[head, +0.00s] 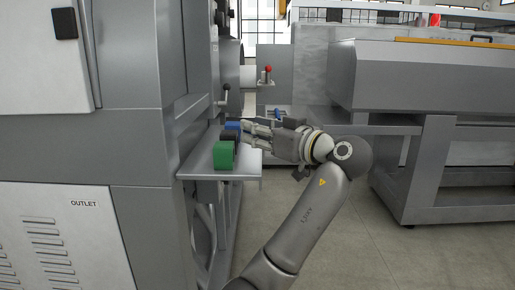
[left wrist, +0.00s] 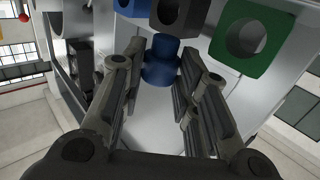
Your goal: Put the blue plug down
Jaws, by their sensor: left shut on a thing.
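The blue plug (left wrist: 160,65) is between the fingertips of my left gripper (left wrist: 160,75) in the left wrist view. My left gripper, also seen in the head view (head: 249,131), is shut on the plug at the small grey shelf (head: 208,169). A green block with a round hole (left wrist: 247,38), a dark block with a hole (left wrist: 177,14) and a blue block (left wrist: 136,6) stand in a row by the plug. The green block (head: 224,155) is nearest in the head view. Whether the plug touches the shelf cannot be told. My right gripper is out of view.
A tall grey machine cabinet (head: 135,140) stands left of the shelf. A lever with a red knob (head: 267,70) is behind it. A large grey machine (head: 430,85) stands at the right. The shelf's front right part is clear.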

